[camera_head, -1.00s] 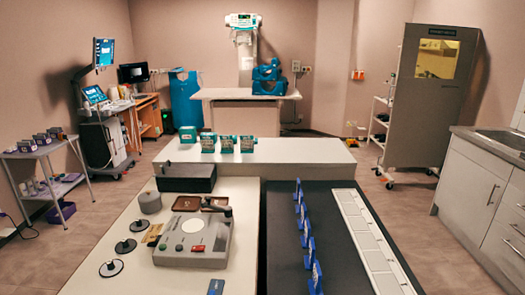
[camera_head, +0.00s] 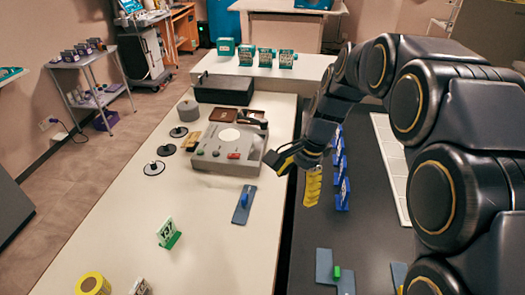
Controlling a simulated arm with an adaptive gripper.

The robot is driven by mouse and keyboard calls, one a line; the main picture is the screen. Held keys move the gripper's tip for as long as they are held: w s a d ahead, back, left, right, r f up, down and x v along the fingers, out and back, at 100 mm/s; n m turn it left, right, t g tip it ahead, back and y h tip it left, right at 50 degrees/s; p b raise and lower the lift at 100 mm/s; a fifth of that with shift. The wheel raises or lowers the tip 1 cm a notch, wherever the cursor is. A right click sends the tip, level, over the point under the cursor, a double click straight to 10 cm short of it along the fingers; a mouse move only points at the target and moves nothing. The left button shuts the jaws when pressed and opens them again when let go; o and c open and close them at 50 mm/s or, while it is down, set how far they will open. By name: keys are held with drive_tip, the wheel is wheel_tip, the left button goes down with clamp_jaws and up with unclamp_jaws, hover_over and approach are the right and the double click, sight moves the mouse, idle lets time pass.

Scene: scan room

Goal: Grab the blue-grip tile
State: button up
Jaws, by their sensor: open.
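The blue-grip tile (camera_head: 239,216) is a flat grey-blue strip with a small upright blue grip. It lies on the white tabletop in front of the grey control box (camera_head: 228,150). My gripper (camera_head: 291,175) hangs from the dark arm at the right, up and to the right of the tile and apart from it. Its jaws are open, with a yellow ribbed part showing on the right side, and I see nothing held. A similar tile with a green grip (camera_head: 324,268) lies on the dark mat (camera_head: 305,232) at the lower right.
Blue stands (camera_head: 342,194) line the dark mat behind my gripper. A green-based tag (camera_head: 167,232) and a yellow roll (camera_head: 92,284) stand on the white table's near left. Black knobbed discs (camera_head: 154,168) lie left of the control box. The white surface around the tile is clear.

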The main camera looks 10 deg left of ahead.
drive_tip(key=w+a+f+m, duration=0.4)
drive_tip(key=w+a+f, duration=0.25)
drive_tip(key=w, duration=0.25)
drive_tip(key=m+y, duration=0.2)
drive_tip(key=m, duration=0.3)
hover_over(245, 197)
drive_tip(key=d, duration=0.2)
wheel_tip(245, 197, down, 10)
drive_tip(key=f, duration=0.2)
drive_tip(key=shift+w+a+f+t, duration=0.35)
drive_tip(key=shift+t, duration=0.05)
drive_tip(key=x, duration=0.5)
drive_tip(key=shift+s+d+f, duration=0.2)
drive_tip(key=shift+s+d, duration=0.05)
drive_tip(key=shift+s, duration=0.1)
clamp_jaws()
